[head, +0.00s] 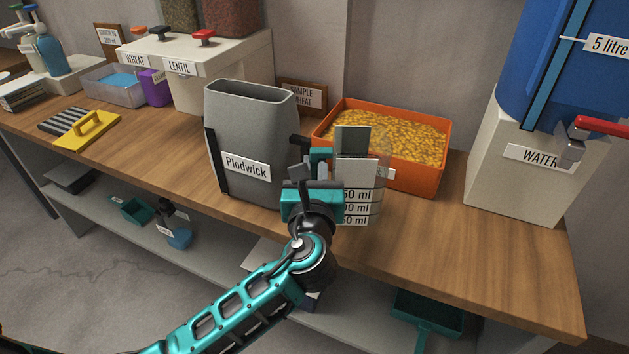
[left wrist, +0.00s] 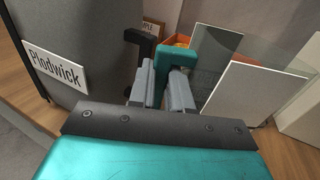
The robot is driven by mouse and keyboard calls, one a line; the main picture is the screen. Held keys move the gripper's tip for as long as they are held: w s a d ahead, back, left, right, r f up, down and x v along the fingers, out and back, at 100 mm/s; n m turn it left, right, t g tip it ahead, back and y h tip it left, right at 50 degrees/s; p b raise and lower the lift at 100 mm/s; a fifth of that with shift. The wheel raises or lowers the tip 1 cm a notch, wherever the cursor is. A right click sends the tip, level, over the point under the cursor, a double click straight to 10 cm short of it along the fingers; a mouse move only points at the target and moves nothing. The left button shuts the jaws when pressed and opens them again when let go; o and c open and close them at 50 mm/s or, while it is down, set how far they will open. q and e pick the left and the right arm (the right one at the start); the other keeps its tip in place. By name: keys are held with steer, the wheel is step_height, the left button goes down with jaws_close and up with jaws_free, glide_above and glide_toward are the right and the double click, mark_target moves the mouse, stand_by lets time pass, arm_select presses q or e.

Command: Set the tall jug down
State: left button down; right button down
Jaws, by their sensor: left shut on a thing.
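The tall jug (head: 360,180) is clear, with white scale marks in ml and a teal handle (head: 320,154) on its left side. My left gripper (head: 311,172) is shut on this handle. The jug is upright at the front of the bench, in front of the orange tray. I cannot tell whether its base touches the bench top. In the left wrist view the grey fingers (left wrist: 163,90) close around the teal handle (left wrist: 193,50), and the jug's clear wall and pale panels (left wrist: 262,92) stand to the right. My right gripper is not in view.
A grey Plodwick container (head: 245,140) with a dark handle stands close left of my gripper. The orange tray (head: 425,178) of yellow grain is behind the jug. A white WATER stand (head: 500,190) is at right. The wooden bench (head: 470,260) is clear at front right.

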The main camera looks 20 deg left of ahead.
arm_select(q)
steer(key=shift+f, duration=1)
steer(key=c, duration=1.1)
jaws_free()
steer(key=shift+o, duration=0.2)
steer(key=v, duration=0.7)
steer(key=shift+s, duration=0.3)
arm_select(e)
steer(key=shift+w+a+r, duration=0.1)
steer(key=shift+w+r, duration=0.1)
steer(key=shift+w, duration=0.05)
arm_select(q)
steer(key=shift+d, duration=0.1)
